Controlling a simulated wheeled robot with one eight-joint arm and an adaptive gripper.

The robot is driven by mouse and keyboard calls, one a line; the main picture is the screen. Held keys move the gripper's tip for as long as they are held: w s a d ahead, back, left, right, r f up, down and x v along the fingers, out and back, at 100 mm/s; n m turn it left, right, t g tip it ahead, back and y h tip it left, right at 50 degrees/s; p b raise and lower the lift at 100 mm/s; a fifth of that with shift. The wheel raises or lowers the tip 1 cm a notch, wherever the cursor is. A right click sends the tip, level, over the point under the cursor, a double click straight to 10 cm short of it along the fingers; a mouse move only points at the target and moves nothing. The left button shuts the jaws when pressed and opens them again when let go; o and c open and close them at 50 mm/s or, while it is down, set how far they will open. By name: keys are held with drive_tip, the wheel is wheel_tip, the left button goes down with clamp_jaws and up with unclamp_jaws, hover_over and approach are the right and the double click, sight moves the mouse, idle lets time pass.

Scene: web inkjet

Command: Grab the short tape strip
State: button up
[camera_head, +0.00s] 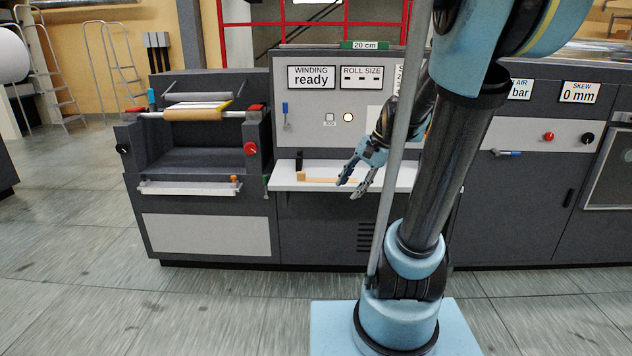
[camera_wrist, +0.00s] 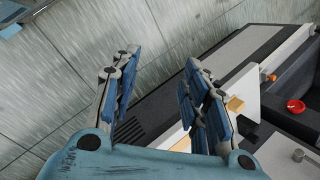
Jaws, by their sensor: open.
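My gripper (camera_head: 350,188) is open and empty, in front of and just above the white shelf (camera_head: 287,185) of the dark machine. In the wrist view my gripper (camera_wrist: 158,82) has its two blue-padded fingers well apart. A tan strip-like piece (camera_head: 325,179) with a raised block at its left end lies on the shelf, left of the fingers. The block shows in the wrist view (camera_wrist: 235,104) beside the right finger. I cannot tell whether this piece is the short tape strip. A green strip labelled "20 cm" (camera_head: 365,45) is on the panel's top edge.
A roller unit (camera_head: 195,113) with a red knob (camera_head: 250,149) stands left of the shelf. A small black upright part (camera_head: 299,160) stands at the shelf's back. The panel behind reads "WINDING ready" (camera_head: 311,77). The floor (camera_head: 70,250) in front is clear.

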drive_tip(key=w+m+y, duration=0.2)
drive_tip(key=w+m, duration=0.1)
drive_tip(key=w, duration=0.5)
drive_tip(key=w+d+m+y, duration=0.1)
drive_tip(key=w+m+y, duration=0.2)
drive_tip(key=w, duration=0.6)
drive_tip(key=w+d+m+y, duration=0.1)
drive_tip(key=w+m+y, duration=0.2)
drive_tip(key=w, duration=0.5)
drive_tip(key=shift+w+f+m, duration=0.25)
drive_tip(key=shift+f+m, duration=0.15)
drive_tip(key=shift+m, duration=0.1)
drive_tip(key=shift+w+a+f, duration=0.1)
drive_tip(key=shift+a+f, duration=0.1)
drive_tip(key=shift+a, duration=0.2)
approach(308, 179)
drive_tip(key=a, duration=0.1)
drive_tip(key=a+r, duration=0.1)
drive_tip(key=a, duration=0.2)
drive_tip(key=shift+w+a+r, duration=0.15)
drive_tip(key=shift+w+a, duration=0.05)
drive_tip(key=shift+w, duration=0.1)
drive_tip(key=shift+s+x, duration=0.2)
drive_tip(key=shift+x, duration=2.5)
drive_tip(key=c, duration=0.6)
